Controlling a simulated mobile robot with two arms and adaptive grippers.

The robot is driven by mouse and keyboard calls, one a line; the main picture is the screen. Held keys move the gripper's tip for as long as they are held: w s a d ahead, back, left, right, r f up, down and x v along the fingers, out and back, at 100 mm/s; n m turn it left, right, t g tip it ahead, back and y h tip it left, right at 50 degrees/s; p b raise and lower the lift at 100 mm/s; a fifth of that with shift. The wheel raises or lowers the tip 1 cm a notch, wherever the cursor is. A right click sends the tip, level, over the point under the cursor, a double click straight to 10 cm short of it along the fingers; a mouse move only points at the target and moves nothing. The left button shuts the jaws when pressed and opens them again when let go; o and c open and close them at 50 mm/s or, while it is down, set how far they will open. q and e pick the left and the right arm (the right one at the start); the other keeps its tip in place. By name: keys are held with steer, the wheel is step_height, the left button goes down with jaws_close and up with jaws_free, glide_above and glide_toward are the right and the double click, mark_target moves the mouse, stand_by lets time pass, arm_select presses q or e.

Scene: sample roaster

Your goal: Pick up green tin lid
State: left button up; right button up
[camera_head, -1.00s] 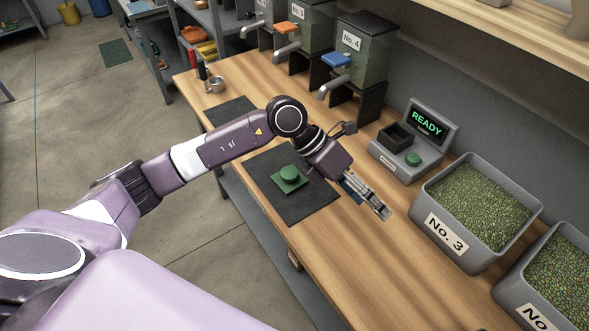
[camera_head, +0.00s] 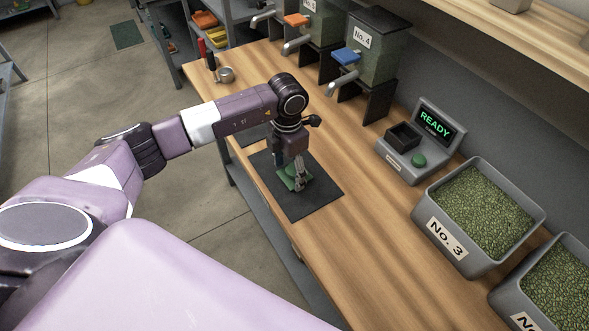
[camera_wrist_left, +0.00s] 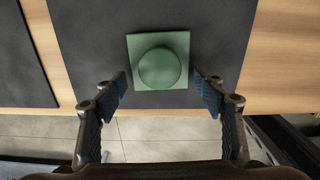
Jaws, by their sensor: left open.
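The green tin lid (camera_wrist_left: 159,68) is a square plate with a round raised knob. It lies flat on a dark mat (camera_wrist_left: 215,30) in the left wrist view. In the head view the lid (camera_head: 287,182) is partly hidden by my left gripper (camera_head: 299,182). My left gripper (camera_wrist_left: 162,90) is open, with its fingers to either side of the lid's near part in the wrist view. Nothing is between the fingertips but the lid below or ahead; I cannot tell the exact gap. My right gripper is not in view.
A scale reading READY (camera_head: 418,145) stands right of the mat. Grey bins of green beans, one marked No. 3 (camera_head: 445,240), are at the right. Dispensers, including No. 4 (camera_head: 372,50), line the back. A metal cup (camera_head: 226,75) sits at the far end.

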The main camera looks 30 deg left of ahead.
arm_select(q)
steer(key=shift+f, duration=0.5)
steer(key=shift+c, duration=0.2)
steer(key=c, duration=0.8)
steer(key=shift+c, duration=0.2)
steer(key=shift+r, duration=0.15)
